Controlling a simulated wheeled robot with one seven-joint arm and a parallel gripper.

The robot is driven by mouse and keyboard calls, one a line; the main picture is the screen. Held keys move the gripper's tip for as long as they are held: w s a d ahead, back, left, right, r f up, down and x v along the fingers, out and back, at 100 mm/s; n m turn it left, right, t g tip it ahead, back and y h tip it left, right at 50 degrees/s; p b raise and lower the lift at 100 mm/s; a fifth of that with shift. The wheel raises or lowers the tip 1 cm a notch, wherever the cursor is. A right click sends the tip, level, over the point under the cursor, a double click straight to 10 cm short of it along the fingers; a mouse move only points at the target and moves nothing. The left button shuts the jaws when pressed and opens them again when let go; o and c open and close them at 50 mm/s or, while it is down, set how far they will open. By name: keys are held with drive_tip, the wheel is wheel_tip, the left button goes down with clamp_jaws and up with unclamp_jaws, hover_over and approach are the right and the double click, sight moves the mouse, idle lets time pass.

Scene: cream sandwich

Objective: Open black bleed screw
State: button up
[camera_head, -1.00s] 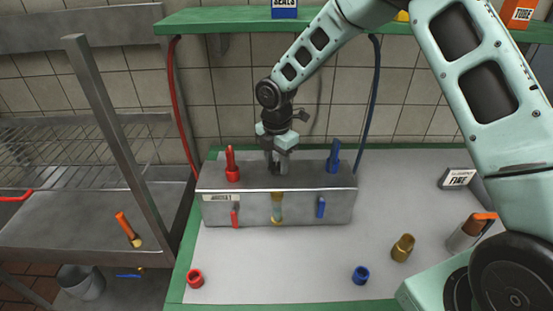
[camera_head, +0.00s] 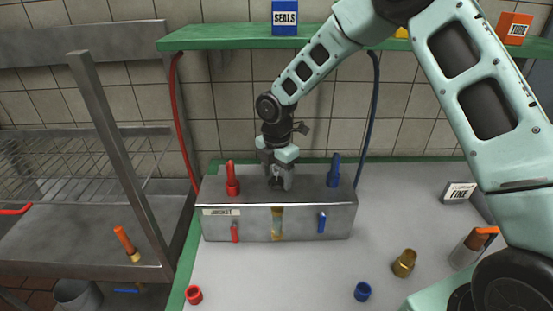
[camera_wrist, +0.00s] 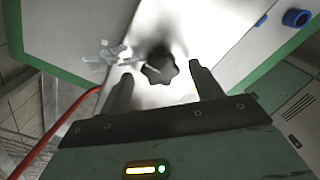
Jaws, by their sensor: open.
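The black bleed screw (camera_wrist: 160,69) is a dark lobed knob on the bright metal top of the box in the wrist view. My gripper (camera_wrist: 160,73) is open, one finger on each side of the knob with visible gaps. In the head view my gripper (camera_head: 276,184) points down at the middle of the metal box (camera_head: 340,210), between a red fitting (camera_head: 232,183) and a blue fitting (camera_head: 334,174). There the screw is mostly hidden between the fingers.
A red hose (camera_head: 181,125) and a blue hose (camera_head: 375,110) hang beside the box. A green shelf (camera_head: 235,38) crosses above. A red cap (camera_head: 194,294), blue cap (camera_head: 362,291) and brass fitting (camera_head: 404,263) lie on the bench. A metal rack (camera_head: 95,140) stands left.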

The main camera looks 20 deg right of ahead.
sight(277, 181)
wheel_tip(277, 181, up, 17)
drive_tip(key=b, duration=0.3)
drive_tip(key=shift+b, duration=0.3)
idle(3.2)
